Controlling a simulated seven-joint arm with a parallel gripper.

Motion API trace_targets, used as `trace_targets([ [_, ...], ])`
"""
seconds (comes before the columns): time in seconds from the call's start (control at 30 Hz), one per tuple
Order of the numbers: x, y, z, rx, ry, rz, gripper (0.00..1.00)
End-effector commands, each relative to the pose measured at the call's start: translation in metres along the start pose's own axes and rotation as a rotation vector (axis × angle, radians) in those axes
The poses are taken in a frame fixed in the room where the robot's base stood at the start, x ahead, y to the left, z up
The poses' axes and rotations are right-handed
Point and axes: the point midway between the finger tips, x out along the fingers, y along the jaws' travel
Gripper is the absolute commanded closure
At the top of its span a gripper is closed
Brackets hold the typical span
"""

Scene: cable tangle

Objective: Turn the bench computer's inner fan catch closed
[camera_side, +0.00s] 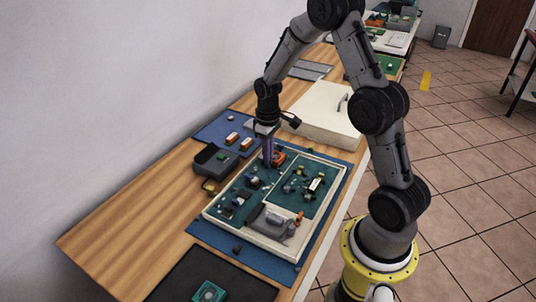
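The bench computer is an open, cream-rimmed tray (325,208) with green circuit boards inside, lying on a blue mat (215,243). My gripper (268,162) points down over the tray's far edge, with its fingertips close to an orange part (278,157). I cannot tell whether the fingers touch that part, or whether they are open or shut. A second small orange part (299,217) sits near the grey block (272,221) at the tray's near right end. The fan catches are too small to make out for sure, and so is their turn.
A dark grey box (214,161) stands left of the tray. A cream cover with a handle (325,112) lies behind it. A blue mat with small parts (225,127) is at the back left. A black mat (182,281) with a green fan-like part (209,292) is in front.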

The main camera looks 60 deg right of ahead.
Motion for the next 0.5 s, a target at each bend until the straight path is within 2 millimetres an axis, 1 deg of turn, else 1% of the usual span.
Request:
trace_targets([
  [0.5, -0.0007, 0.0, -0.0004, 0.027, 0.001, 0.0, 1.0],
])
